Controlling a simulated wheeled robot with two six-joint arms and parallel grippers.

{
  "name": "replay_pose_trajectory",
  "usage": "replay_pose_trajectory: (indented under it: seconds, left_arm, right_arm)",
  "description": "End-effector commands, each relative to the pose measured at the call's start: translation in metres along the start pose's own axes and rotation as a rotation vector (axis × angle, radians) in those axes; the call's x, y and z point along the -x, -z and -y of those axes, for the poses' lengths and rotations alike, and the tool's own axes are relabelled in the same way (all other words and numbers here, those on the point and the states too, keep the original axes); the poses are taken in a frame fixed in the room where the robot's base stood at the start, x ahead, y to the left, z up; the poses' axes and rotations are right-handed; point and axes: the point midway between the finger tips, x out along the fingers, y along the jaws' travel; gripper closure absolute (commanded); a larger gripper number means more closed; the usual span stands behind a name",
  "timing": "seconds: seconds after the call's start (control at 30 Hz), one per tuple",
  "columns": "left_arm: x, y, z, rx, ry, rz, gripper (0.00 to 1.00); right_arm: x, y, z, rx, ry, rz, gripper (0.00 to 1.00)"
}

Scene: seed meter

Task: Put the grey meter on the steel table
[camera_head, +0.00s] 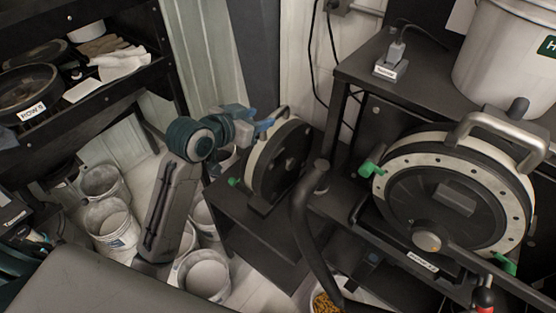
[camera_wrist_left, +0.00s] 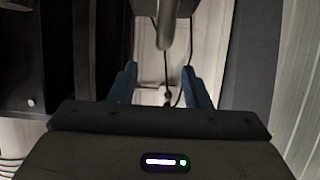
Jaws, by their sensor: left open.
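A round meter (camera_head: 289,160) with a dark face, a pale rim and a handle on top stands upright on a low dark stand (camera_head: 252,222) in the middle of the head view. A larger round meter (camera_head: 450,197) with a light studded ring and a thick grey handle is at the right. I cannot tell for sure which is the grey meter, or which surface is the steel table. My left gripper (camera_head: 264,125) is open at the smaller meter's handle. In the left wrist view a grey bar (camera_wrist_left: 165,25) shows between its blue fingers (camera_wrist_left: 158,70). My right gripper is not in view.
A black rack (camera_head: 75,95) with gloves and a labelled disc stands at the left. Several white buckets (camera_head: 110,222) crowd the floor. A dark hose (camera_head: 305,225) rises in front of the stand. A white hopper (camera_head: 500,60) is at top right. A dark flat surface (camera_head: 90,280) fills the lower left.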

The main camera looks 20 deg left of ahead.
Motion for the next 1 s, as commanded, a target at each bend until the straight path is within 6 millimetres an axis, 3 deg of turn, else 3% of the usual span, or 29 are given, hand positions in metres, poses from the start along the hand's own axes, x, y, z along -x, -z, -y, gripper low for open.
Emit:
replay_pose_trajectory:
  seconds: [0.6,0.9,1.0]
  left_arm:
    - [-0.072,-0.005,0.003,0.001,0.001,0.001,0.56]
    - [-0.078,-0.007,0.003,-0.002,0.003,-0.001,0.56]
    - [-0.078,-0.007,0.003,-0.002,0.003,0.0,0.74]
  right_arm:
    - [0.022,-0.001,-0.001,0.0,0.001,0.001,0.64]
    - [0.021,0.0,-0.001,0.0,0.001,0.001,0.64]
    - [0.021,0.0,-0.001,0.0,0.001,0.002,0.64]
